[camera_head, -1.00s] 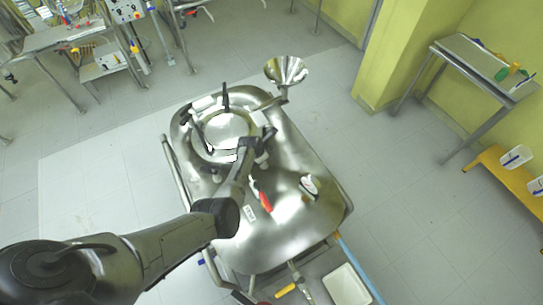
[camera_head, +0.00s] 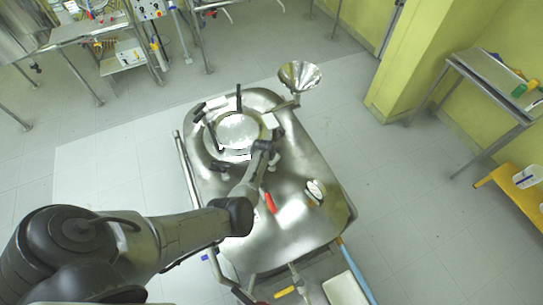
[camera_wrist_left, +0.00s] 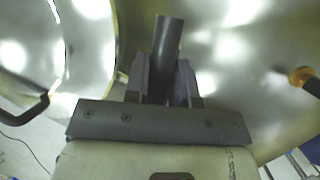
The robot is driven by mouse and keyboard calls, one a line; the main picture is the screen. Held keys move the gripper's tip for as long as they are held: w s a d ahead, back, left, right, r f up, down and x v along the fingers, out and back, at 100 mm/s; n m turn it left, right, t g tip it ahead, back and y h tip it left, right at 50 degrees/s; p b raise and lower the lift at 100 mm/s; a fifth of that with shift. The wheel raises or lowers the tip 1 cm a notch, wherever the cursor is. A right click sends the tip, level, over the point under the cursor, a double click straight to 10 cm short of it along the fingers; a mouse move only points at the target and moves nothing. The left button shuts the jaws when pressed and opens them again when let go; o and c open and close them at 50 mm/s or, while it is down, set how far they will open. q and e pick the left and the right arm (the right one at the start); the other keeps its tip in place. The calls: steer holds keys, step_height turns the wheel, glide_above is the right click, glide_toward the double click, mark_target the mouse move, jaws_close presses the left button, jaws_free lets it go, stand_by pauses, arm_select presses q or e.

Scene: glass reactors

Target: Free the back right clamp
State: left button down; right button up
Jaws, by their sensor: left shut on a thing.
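The steel reactor has a round lid (camera_head: 238,130) ringed by clamps with dark handles. One handle (camera_head: 239,96) stands up at the far edge of the lid and another (camera_head: 199,107) is at the left. A pale part (camera_head: 271,121) sits at the lid's right edge. My left gripper (camera_head: 263,148) is at the lid's near right side. In the left wrist view its fingers are shut on a dark clamp handle (camera_wrist_left: 168,36), which sticks out beyond them. The gripper hides the lower part of that clamp. My right gripper is not in view.
A steel funnel (camera_head: 299,77) rises behind the lid. A red-handled part (camera_head: 270,203) and a round gauge (camera_head: 316,191) stand on the near part of the vessel top. A rail (camera_head: 187,180) runs along its left side.

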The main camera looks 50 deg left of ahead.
arm_select(q)
steer(key=c, duration=1)
jaws_free()
steer(key=shift+o, duration=0.2)
steer(key=shift+s+d+r, duration=0.15)
steer(key=shift+r, duration=0.35)
steer(key=p+v, duration=0.1)
steer(key=v, duration=1.1)
steer(key=shift+s+r+p, duration=0.2)
steer(key=shift+r+p, duration=0.05)
steer(key=shift+p, duration=0.15)
steer(key=shift+d, duration=0.1)
